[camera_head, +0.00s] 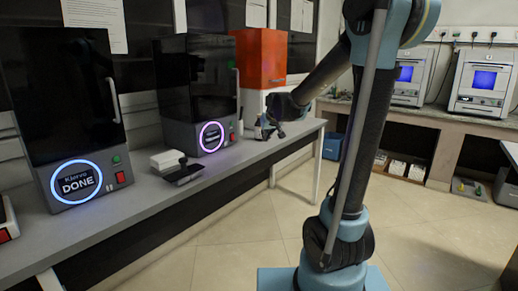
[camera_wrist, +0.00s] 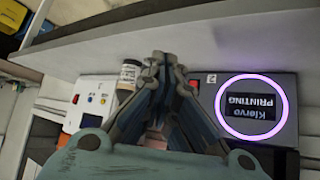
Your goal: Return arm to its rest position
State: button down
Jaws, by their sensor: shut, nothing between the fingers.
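My arm reaches from the right of the head view over toward the bench. My gripper (camera_head: 268,127) is small there, near the bench's far end, in front of the orange and white cabinet. In the wrist view my gripper (camera_wrist: 160,62) fills the lower middle. Its fingers come together at the tips and hold nothing. The wrist picture is upside down, with the bench top along the upper part. A printer with a glowing purple ring (camera_wrist: 252,107) is to the right of the fingers, its screen reading Klervo PRINTING.
The grey bench (camera_head: 140,214) runs along the left. A printer with a ring reading DONE (camera_head: 76,185) and a second printer (camera_head: 211,137) stand on it. A dark flat tray (camera_head: 184,173) lies between them. A jar (camera_wrist: 129,74) is close to my fingers. Tiled floor (camera_head: 235,228) is clear.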

jog(key=s+d+f+m+g, duration=0.1)
jog(key=s+d+f, duration=0.3)
jog(key=s, duration=0.9)
jog(key=s+d+f+m+g+h, duration=0.1)
jog(key=s+d+f+g, duration=0.2)
jog(key=s, duration=1)
jog(key=s+d+f+m+g+h, duration=0.1)
jog(key=s+d+f+g, duration=0.1)
jog(key=s+d+f, duration=0.5)
jog(key=s+d, duration=0.2)
jog(key=s, duration=0.4)
jog(key=shift+s+d, duration=0.25)
jog(key=shift+d, duration=0.05)
jog(key=shift+w+f, duration=0.25)
jog(key=shift+w, duration=0.2)
